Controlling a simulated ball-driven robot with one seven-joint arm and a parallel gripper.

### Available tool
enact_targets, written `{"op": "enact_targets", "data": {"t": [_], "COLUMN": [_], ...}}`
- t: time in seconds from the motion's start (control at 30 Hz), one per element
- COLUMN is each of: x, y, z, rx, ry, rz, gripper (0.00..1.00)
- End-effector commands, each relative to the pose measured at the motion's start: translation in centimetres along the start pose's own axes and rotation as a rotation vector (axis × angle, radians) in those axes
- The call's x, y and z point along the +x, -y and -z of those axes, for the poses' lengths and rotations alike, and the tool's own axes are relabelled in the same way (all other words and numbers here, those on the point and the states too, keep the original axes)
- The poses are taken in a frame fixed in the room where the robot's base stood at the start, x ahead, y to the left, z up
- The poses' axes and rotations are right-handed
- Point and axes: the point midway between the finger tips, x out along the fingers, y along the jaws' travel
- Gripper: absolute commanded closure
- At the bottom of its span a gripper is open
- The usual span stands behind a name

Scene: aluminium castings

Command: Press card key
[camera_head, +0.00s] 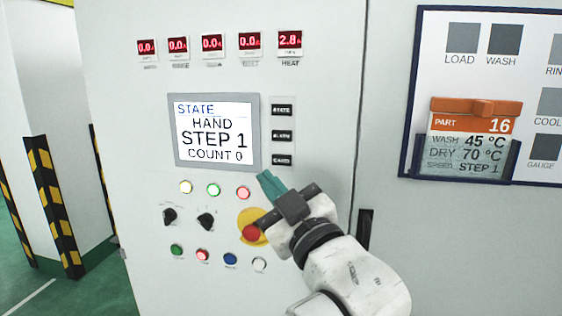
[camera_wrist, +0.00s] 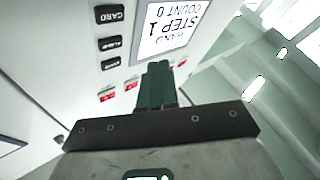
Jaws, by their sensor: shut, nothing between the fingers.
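The card key (camera_head: 282,160) is a small black key marked CARD, the lowest of three keys right of the screen on the white cabinet. It shows upside down in the wrist view (camera_wrist: 110,15). My gripper (camera_head: 267,180) has green fingers, shut and empty, with the tips just below and left of the card key in the head view. They look apart from it, though the gap to the panel is hard to judge. The screen (camera_head: 214,132) reads STATE, HAND, STEP 1, COUNT 0. In the wrist view, my gripper (camera_wrist: 157,68) points towards the panel.
The state key (camera_head: 282,110) and another black key (camera_head: 282,135) sit above the card key. Lit buttons (camera_head: 214,190), black knobs (camera_head: 206,222) and a red stop button (camera_head: 251,233) on yellow are below. An orange-topped part card (camera_head: 472,123) hangs on the board at right.

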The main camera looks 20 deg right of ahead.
Motion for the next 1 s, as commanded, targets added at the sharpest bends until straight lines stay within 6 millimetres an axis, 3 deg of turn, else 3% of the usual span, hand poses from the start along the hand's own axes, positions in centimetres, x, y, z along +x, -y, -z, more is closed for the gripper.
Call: {"op": "enact_targets", "data": {"t": [0.5,1.0], "x": [4.4,5.3], "y": [-3.3,-3.9], "z": [-3.3,-3.9], "rx": [0.000,0.001], "ry": [0.001,0.000], "rz": [-0.002,0.000], "gripper": [1.00,1.00]}}
